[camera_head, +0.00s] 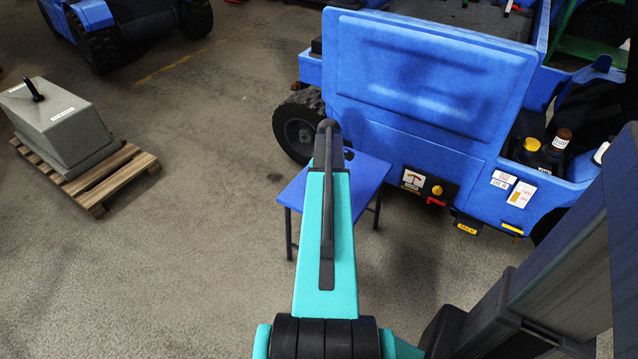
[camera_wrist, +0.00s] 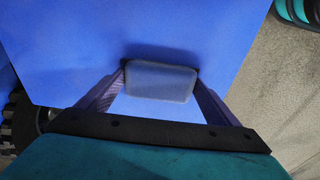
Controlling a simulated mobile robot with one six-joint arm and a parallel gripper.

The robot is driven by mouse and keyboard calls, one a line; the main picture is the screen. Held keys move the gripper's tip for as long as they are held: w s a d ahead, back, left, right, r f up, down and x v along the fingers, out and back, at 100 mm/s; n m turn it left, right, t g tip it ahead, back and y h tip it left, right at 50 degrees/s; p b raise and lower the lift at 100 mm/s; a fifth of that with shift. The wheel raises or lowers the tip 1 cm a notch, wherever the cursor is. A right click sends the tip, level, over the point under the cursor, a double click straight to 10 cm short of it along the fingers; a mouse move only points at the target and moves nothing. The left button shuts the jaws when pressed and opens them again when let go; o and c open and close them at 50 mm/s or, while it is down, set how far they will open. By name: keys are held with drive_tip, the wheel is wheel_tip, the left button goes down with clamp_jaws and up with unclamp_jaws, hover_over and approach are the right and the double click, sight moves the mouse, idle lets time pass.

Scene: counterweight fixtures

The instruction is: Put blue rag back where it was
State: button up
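A grey-blue rounded block, which looks like the folded blue rag (camera_wrist: 160,82), sits between the two fingers of my gripper (camera_wrist: 161,76) in the wrist view. The fingertips touch it at both ends. Behind it is the blue top of a small table (camera_wrist: 70,40), with a soft shadow close to the rag. I cannot tell whether the rag touches the tabletop. In the head view the table (camera_head: 367,182) stands in front of the blue vehicle, and my arm hides the gripper and the rag.
The blue vehicle (camera_head: 430,75) stands right behind the table, with a wheel (camera_head: 298,130) at its left. Bottles (camera_head: 545,150) stand in its side recess. A grey counterweight (camera_head: 55,120) rests on a wooden pallet (camera_head: 95,180) at left. The floor between is clear.

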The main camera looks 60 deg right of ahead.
drive_tip(key=o, duration=0.3)
drive_tip(key=shift+o, duration=0.2)
drive_tip(key=shift+r, duration=0.1)
wheel_tip(320, 180, up, 12)
drive_tip(key=s+p, duration=0.1)
drive_tip(key=shift+s, duration=0.2)
idle(0.8)
